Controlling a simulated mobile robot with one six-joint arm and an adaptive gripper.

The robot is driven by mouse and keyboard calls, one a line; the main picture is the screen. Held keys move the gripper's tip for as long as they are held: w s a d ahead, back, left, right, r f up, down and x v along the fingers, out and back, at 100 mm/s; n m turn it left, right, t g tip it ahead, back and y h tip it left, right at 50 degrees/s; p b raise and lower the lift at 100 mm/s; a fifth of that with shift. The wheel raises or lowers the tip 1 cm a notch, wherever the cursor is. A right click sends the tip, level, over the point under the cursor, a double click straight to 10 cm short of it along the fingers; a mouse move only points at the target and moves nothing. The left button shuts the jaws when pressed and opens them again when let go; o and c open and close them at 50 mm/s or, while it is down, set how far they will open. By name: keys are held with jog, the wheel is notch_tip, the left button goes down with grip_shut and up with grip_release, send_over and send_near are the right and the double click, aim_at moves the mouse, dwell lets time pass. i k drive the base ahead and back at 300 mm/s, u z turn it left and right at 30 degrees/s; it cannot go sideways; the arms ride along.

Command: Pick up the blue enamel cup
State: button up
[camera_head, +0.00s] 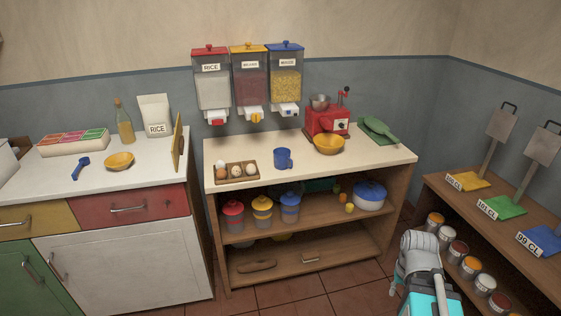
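The blue enamel cup (282,159) stands upright on the pale top of the middle counter (310,169), a little left of its centre. Its handle points left. Nothing touches it. Part of my own grey and cyan arm shows at the bottom right, well away from the cup. I cannot make out my gripper's fingers in this view.
An egg tray (237,181) lies left of the cup. A yellow bowl (328,145) and a red grinder (327,120) stand to its right. Three dispensers (249,85) hang on the wall above. The counter's front right is clear.

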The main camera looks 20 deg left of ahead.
aim_at(282, 159)
jog(key=u, duration=0.05)
jog(key=i, duration=0.9)
jog(key=z, duration=0.1)
